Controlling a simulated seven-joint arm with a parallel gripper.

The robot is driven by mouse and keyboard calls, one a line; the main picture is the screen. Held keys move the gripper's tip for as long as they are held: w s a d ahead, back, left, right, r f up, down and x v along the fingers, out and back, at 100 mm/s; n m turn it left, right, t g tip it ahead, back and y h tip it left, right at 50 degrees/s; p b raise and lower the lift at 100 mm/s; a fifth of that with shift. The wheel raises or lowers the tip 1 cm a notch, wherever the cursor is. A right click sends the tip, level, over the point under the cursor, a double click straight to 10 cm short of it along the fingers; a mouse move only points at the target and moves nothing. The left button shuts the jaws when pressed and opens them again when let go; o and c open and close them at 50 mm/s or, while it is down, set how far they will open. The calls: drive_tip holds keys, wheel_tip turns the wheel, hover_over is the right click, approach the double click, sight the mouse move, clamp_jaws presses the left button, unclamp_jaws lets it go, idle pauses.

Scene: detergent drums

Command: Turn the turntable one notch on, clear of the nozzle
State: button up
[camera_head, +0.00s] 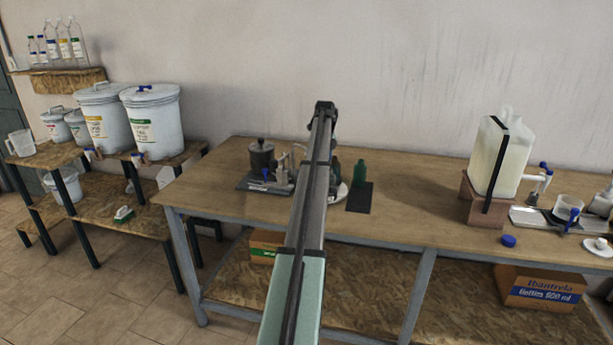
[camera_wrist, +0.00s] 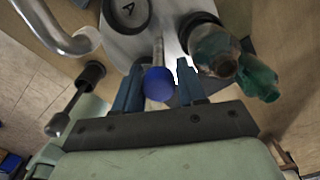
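In the wrist view my gripper (camera_wrist: 159,80) has its two blue fingers apart. A blue round knob (camera_wrist: 158,84) on a thin metal rod shows between them, with a gap visible on either side. I cannot tell whether a finger touches it. Beyond it are a pale plate (camera_wrist: 146,44) and a dark disc marked "A" (camera_wrist: 127,12). A bent metal pipe (camera_wrist: 58,38), perhaps the nozzle, is at upper left. In the head view a pale round edge (camera_head: 342,193), possibly the turntable, shows beside my arm, which hides most of it and my fingertips.
A clear bottle (camera_wrist: 214,50) and a green bottle (camera_wrist: 258,78) stand close right of my fingers. A dark knobbed lever (camera_wrist: 76,98) is at left. In the head view a dark pot (camera_head: 262,157) stands left of my arm. The bench (camera_head: 415,195) is clear at centre right.

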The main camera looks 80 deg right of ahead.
drive_tip(key=shift+o, duration=1)
drive_tip(key=shift+r, duration=3.5)
